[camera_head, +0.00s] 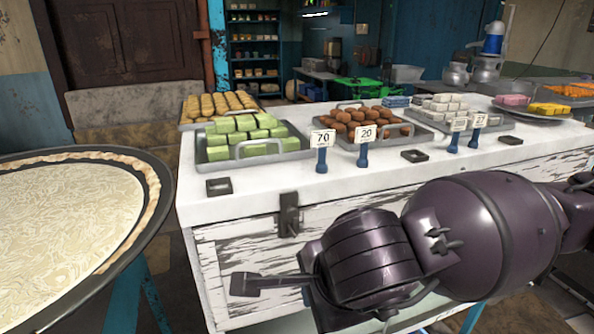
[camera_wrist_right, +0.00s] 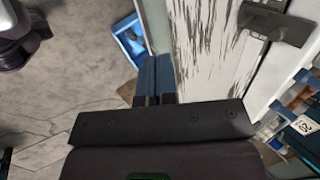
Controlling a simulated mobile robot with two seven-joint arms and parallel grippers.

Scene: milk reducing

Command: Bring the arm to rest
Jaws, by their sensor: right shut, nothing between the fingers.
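My right arm comes in from the right in the head view, in front of the stall counter (camera_head: 200,200). Its right gripper (camera_head: 243,284) is shut and empty, pointing left, just off the counter's peeling white front. In the right wrist view the closed right gripper fingers (camera_wrist_right: 154,80) lie side by side with nothing between them. My left gripper is not in view.
Trays of green blocks (camera_head: 255,146) and brown balls (camera_head: 375,124) stand on the counter behind price signs (camera_head: 322,138). A dark latch (camera_head: 289,214) sits on the front. A wide pan of pale liquid (camera_head: 65,215) stands at left. Floor shows between them.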

